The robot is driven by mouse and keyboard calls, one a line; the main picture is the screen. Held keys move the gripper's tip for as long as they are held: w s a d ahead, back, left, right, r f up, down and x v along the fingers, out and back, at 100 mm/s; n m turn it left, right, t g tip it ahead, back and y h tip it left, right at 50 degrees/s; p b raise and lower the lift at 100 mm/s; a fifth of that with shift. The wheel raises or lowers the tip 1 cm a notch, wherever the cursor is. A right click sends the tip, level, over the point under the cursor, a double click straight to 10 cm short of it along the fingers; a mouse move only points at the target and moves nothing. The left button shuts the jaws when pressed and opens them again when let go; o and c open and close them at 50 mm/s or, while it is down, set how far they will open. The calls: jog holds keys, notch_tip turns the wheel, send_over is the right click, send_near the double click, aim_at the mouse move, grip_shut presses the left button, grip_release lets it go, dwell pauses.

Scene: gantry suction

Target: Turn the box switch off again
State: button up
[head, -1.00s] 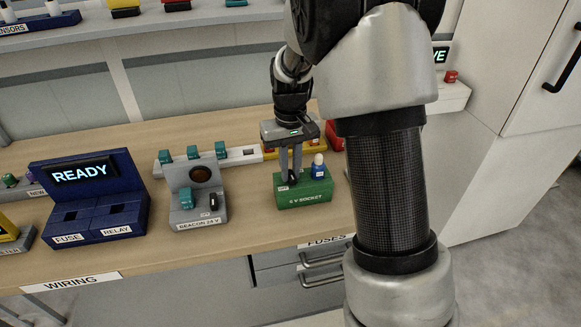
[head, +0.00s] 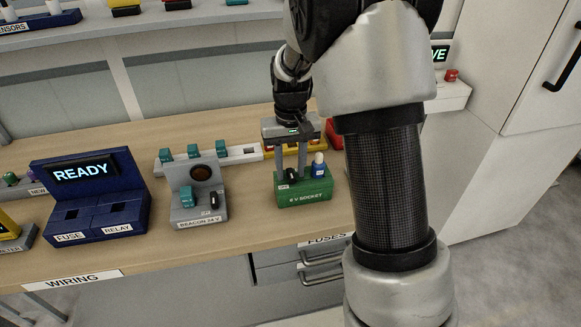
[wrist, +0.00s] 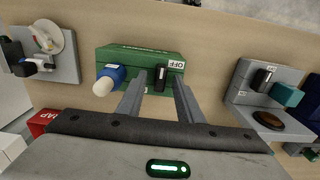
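The green box (head: 310,195), labelled as a V socket, stands on the bench. A small black switch (head: 292,175) is on its top, beside a label; in the wrist view the switch (wrist: 160,77) is next to a label reading OFF. A blue holder with a white bulb (head: 318,165) sits on the same box, also in the wrist view (wrist: 110,78). My gripper (head: 291,172) points down over the box, fingers apart and empty. In the wrist view its fingertips (wrist: 159,88) lie on either side of the switch; contact is not clear.
The grey beacon box (head: 187,212) stands to the left, with a blue READY console (head: 115,210) beyond it. A white rail with teal blocks (head: 236,154) and a yellow rack (head: 270,150) lie behind. Bare bench lies between the green and beacon boxes.

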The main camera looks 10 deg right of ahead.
aim_at(290, 172)
notch_tip(290, 172, up, 17)
jog(key=p, duration=0.1)
jog(key=shift+r, duration=0.2)
dwell(0.4)
jog(key=s+r+t+p, duration=0.3)
jog(key=s+r, duration=0.5)
jog(key=s, duration=0.3)
jog(key=s+f+t+p, duration=0.1)
jog(key=s+t, duration=0.1)
jog(key=s, duration=1)
jog(key=shift+s+d+f+t+p, duration=0.2)
jog(key=shift+s+d+t+p, duration=0.05)
jog(key=shift+d+t+p, duration=0.1)
